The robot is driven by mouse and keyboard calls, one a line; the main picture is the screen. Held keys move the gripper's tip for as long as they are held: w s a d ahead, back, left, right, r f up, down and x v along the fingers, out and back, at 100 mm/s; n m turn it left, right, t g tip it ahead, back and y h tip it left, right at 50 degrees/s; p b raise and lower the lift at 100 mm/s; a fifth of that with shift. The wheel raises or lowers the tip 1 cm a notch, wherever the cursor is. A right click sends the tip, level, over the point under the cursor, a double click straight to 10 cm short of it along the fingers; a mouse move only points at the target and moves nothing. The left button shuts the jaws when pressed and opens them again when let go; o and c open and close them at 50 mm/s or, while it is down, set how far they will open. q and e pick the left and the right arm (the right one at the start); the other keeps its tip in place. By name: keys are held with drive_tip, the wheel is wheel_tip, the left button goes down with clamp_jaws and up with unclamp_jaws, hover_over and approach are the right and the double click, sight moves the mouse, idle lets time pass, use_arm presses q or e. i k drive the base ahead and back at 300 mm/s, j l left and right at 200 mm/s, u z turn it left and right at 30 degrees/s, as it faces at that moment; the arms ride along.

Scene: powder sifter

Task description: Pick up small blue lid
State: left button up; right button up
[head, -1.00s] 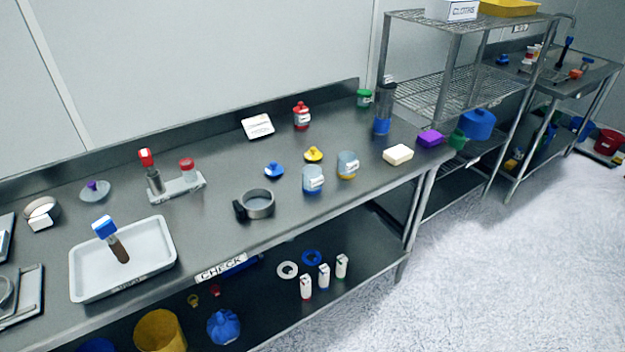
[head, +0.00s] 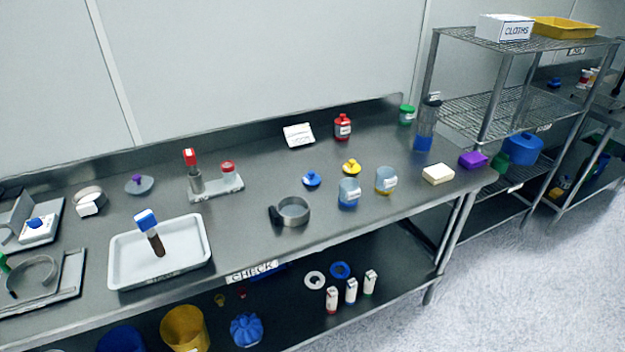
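A small blue lid (head: 312,179) with a knob on top lies on the steel table, behind the round metal sieve and left of the small yellow lid (head: 351,167). A jar with blue contents (head: 349,193) stands just to its lower right. Another small blue item (head: 35,223) sits on a device at the far left; I cannot tell if it is a lid. Neither of my grippers is in view.
The metal sieve (head: 292,212) sits in front of the lid. A white tray (head: 195,262) holding a blue-topped brush (head: 150,232) is to the left. A jar with yellow contents (head: 386,180) stands to the right. The table behind the lid is mostly clear.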

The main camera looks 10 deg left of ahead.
sight(311, 178)
drive_tip(key=l+u, duration=0.1)
drive_tip(key=u, duration=0.4)
drive_tip(key=i+l+u, duration=0.2)
drive_tip(key=l, duration=0.2)
drive_tip(key=i+l+u, duration=0.2)
drive_tip(key=l, duration=0.25)
drive_tip(key=l+u, duration=0.25)
drive_tip(key=l, duration=0.15)
drive_tip(key=l+u, duration=0.2)
drive_tip(key=l, duration=0.3)
drive_tip(key=i, duration=0.05)
